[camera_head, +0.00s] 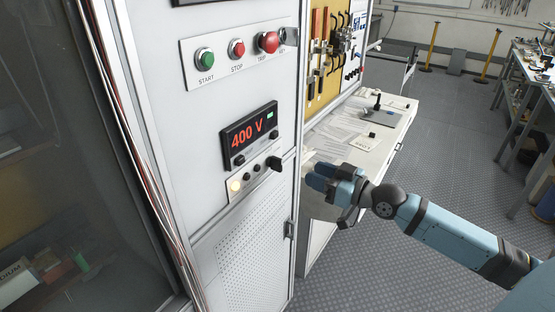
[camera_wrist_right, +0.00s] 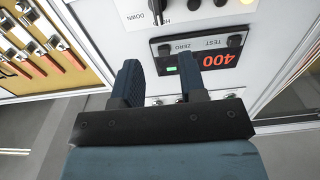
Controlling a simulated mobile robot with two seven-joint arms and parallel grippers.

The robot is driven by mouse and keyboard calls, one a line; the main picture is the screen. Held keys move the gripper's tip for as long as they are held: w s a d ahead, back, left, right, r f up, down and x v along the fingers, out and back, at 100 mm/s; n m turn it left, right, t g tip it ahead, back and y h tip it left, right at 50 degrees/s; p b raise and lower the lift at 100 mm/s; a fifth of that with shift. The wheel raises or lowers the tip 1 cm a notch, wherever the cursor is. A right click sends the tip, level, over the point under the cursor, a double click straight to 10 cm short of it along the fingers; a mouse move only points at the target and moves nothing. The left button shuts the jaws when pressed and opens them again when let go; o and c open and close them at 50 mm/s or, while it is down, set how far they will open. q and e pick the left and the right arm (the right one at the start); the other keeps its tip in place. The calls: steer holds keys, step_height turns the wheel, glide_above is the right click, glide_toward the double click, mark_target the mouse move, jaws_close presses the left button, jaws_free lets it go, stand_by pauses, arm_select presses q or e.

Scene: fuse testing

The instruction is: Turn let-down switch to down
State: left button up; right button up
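The let-down switch (camera_head: 273,163) is a black knob at the right end of the small panel under the red 400 V display. In the right wrist view a black knob (camera_wrist_right: 158,10) shows at the top edge, cut off, with DOWN printed to its left. My left gripper is not in view.
The display (camera_head: 249,135) is above the switch; START (camera_head: 204,58), STOP (camera_head: 236,48) and TRIP (camera_head: 268,42) buttons are higher up. A worktop with papers (camera_head: 345,135) lies behind my right gripper. Open floor is at the right.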

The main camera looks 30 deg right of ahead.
mark_target(282, 161)
steer(key=p+x, duration=0.1)
steer(key=x, duration=1)
steer(key=shift+w+p, duration=0.25)
steer(key=shift+p, duration=0.05)
steer(key=c, duration=0.6)
